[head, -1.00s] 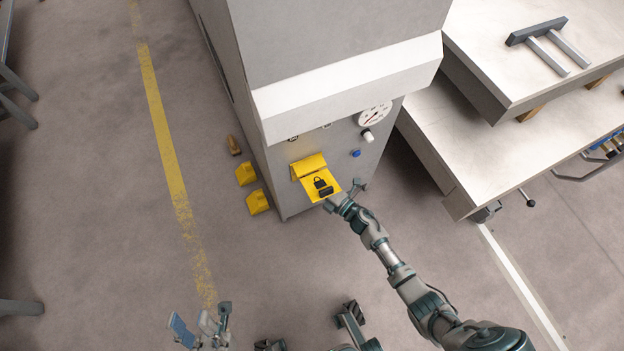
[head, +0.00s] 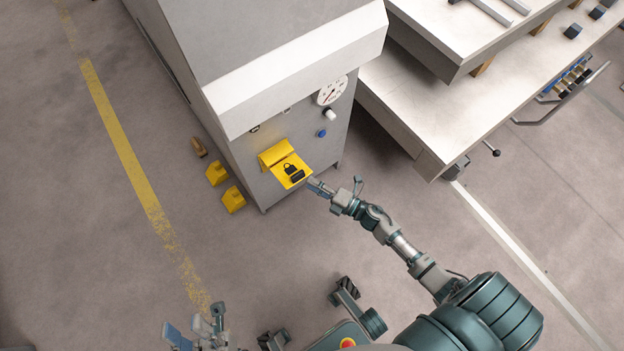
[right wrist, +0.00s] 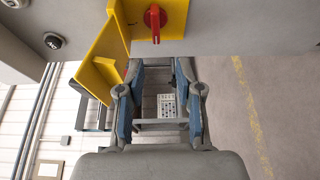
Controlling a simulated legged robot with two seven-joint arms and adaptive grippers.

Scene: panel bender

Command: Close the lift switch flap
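The lift switch flap (head: 290,170) is yellow with a black padlock mark and stands out from the cabinet front, open. In the right wrist view the flap (right wrist: 103,72) hangs from the left side of the yellow plate (right wrist: 174,12), and the red switch knob (right wrist: 155,18) is exposed. My right gripper (head: 336,186) is open and empty, just right of the flap's outer corner; contact cannot be told. In the right wrist view its fingers (right wrist: 159,66) are apart, the left one close beside the flap's lower end. My left gripper (head: 197,330) is open and empty at the bottom, low and away from the cabinet.
The cabinet (head: 255,190) carries a gauge (head: 332,91), a white knob (head: 329,114) and a blue button (head: 321,133) near the flap. A work table (head: 400,95) juts out at right. Yellow blocks (head: 234,199) lie left of the cabinet.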

